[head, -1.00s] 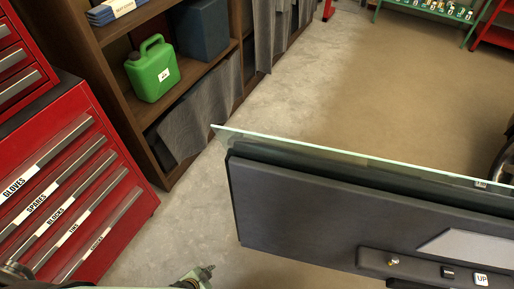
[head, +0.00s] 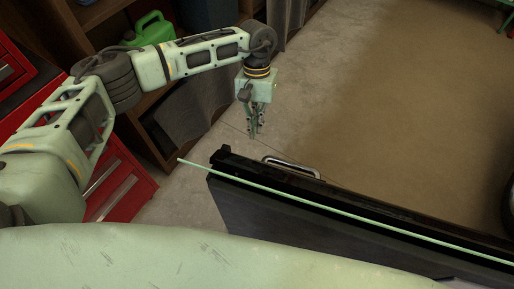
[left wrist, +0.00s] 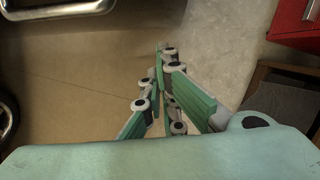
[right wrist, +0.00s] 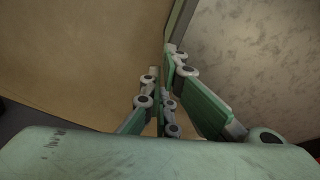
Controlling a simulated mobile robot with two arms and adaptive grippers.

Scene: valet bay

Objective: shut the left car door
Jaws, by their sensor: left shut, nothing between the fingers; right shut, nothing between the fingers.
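The car door (head: 330,225) stands open across the lower right of the head view, its free end toward the left. Its glass shows as a thin green edge (head: 300,202). A chrome outer handle (head: 291,167) is on the far side near the free end; its hinge side is out of view. My left gripper (head: 255,134) is shut and empty, pointing down on the handle's side, apart from the door. It also shows in the left wrist view (left wrist: 162,52). My right gripper (right wrist: 166,58) is shut and empty in the right wrist view; I see no handle there.
A red drawer cabinet (head: 130,190) and a brown shelf (head: 160,140) with a green can (head: 152,28) stand at left, behind my left arm. Grey cloth (head: 190,110) hangs from the shelf. The floor (head: 400,90) beyond the door is clear. A dark wheel (head: 509,200) shows at the right edge.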

